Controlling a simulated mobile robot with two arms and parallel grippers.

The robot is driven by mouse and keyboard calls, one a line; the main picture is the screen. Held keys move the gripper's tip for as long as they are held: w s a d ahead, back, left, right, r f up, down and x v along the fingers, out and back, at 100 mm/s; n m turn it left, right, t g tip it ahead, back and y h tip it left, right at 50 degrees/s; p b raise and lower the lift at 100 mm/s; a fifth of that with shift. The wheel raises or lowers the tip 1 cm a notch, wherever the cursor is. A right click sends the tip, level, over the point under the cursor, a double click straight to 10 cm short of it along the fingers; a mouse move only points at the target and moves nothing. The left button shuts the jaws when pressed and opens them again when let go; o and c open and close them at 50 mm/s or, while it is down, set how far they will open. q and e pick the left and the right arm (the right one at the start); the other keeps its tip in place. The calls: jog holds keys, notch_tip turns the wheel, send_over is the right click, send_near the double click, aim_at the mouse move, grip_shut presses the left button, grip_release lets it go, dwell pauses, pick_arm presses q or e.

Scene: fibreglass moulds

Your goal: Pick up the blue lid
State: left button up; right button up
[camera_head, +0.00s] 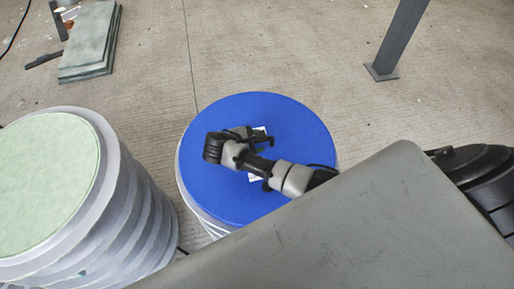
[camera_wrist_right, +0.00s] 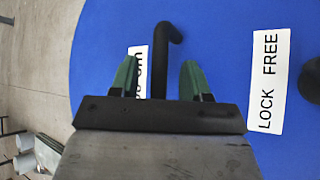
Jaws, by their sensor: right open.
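The blue lid (camera_head: 228,199) lies flat on top of a pale, round ribbed stack in the middle of the head view. It also fills most of the right wrist view (camera_wrist_right: 225,40). A black bent handle (camera_wrist_right: 161,60) stands on the lid. My right gripper (camera_wrist_right: 159,64) is over the lid, open, its green-lined fingers on either side of the handle in the wrist view. Contact with the handle cannot be seen. A white "LOCK FREE" label (camera_wrist_right: 267,80) lies to the right, and another label is partly hidden by the fingers. My left gripper is not in view.
A second ribbed stack with a pale green top (camera_head: 45,185) stands to the left. Greenish slabs (camera_head: 90,42) lie on the floor at the upper left. A dark metal post (camera_head: 397,40) stands at the upper right. Bare concrete floor (camera_head: 290,50) lies behind the lid.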

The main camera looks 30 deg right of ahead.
jog(key=shift+c, duration=0.3)
grip_shut()
jog(key=shift+a, duration=0.1)
dwell(1.0)
